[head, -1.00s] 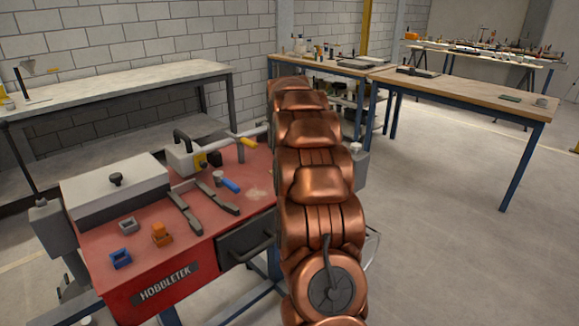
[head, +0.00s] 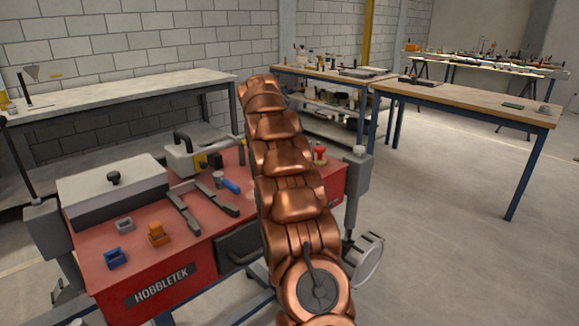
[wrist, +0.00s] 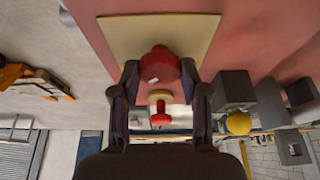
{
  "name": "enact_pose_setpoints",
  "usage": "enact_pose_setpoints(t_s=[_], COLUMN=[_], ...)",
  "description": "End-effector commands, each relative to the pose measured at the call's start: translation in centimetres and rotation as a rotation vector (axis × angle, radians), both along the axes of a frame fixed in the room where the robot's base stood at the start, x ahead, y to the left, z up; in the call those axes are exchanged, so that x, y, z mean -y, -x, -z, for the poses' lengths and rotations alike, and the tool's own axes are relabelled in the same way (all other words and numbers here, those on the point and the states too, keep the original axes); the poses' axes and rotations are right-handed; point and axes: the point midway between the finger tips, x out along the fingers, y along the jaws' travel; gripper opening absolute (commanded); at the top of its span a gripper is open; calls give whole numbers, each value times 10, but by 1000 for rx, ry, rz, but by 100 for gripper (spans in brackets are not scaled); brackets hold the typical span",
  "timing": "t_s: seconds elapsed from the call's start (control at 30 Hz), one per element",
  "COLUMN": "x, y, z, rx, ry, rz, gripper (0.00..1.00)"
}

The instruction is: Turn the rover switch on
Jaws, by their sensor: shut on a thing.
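In the wrist view my gripper (wrist: 160,70) has its two dark fingers around a rounded red knob (wrist: 163,63) with a small white mark, and is shut on it. The knob stands in front of a tan plate (wrist: 205,32) on the red bench top. I cannot tell for sure that this knob is the rover switch, or whether it is on. A smaller red knob with a pale disc (wrist: 160,110) shows beyond, between the fingers. In the head view my copper arm hides the gripper and what it holds. A small red-topped thing (head: 320,150) stands right of the arm.
The red bench (head: 125,285) carries a grey lidded box (head: 112,185), dark bar-like tools (head: 184,215), a blue block (head: 115,258) and an orange block (head: 158,234). A grey post (head: 357,190) stands at its right end. Open floor lies to the right.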

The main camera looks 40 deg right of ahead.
Motion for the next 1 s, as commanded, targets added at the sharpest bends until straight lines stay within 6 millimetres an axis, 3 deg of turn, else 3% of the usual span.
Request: enact_pose_setpoints(t_s=[0.63,0.67,0.9,1.0], x=[0,0,0,0], y=[0,0,0,0], z=[1,1,1,0], rx=[-2,-2,-1,-1], ry=[-2,-2,-1,-1], rz=[39,39,38,38], gripper=[10,46,70,70])
